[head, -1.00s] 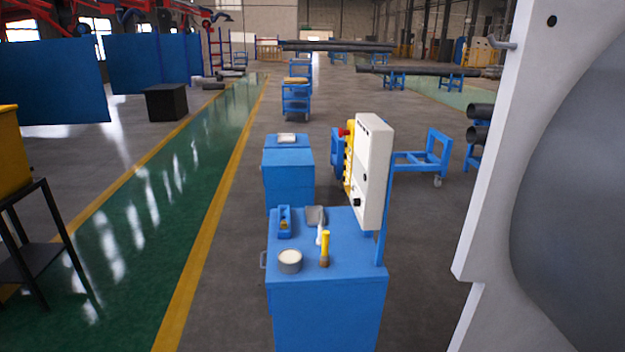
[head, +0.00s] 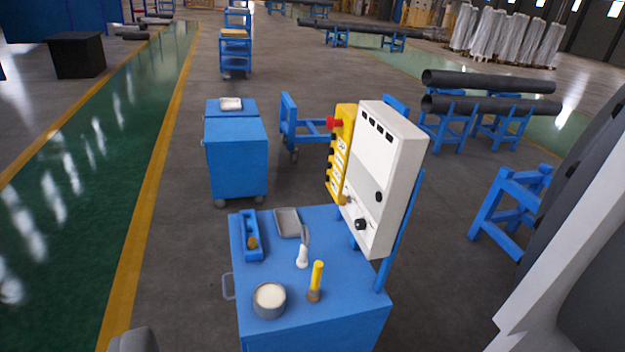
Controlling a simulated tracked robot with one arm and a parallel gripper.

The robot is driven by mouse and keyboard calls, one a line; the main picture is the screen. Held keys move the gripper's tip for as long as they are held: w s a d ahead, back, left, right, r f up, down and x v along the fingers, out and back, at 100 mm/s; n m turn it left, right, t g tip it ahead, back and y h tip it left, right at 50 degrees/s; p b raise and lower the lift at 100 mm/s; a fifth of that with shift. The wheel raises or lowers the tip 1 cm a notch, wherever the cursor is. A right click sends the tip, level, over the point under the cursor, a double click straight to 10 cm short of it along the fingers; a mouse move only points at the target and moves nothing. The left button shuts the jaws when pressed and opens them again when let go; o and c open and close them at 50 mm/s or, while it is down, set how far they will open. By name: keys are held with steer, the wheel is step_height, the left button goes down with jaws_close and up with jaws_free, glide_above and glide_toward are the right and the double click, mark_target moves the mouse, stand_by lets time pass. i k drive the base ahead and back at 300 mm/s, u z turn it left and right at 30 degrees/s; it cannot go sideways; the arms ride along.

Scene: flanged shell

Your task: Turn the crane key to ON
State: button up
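A white control box (head: 380,165) stands on a blue post at the right edge of a blue cart (head: 335,228) in the head view. A black knob (head: 361,224) and a smaller dark button sit on its face. A yellow crane pendant (head: 339,160) with a red button on top and several dark buttons hangs at the box's left side. A small metallic piece shows low on the pendant; I cannot tell whether it is the key. The key's position cannot be read. My gripper is not clearly visible; a grey rounded piece pokes in at the bottom left.
A round tin (head: 269,299), a yellow-handled brush (head: 316,281), a white-tipped tool (head: 302,252), a grey tray (head: 287,222) and a blue holder (head: 250,238) are on the cart. A large white and grey structure (head: 570,270) fills the lower right. Floor left of the cart is clear.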

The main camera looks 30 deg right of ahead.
mark_target(342, 199)
steer(key=z, duration=0.3)
steer(key=i, duration=1.3)
steer(key=z, duration=0.5)
steer(key=i, duration=0.45)
steer(key=z, duration=0.25)
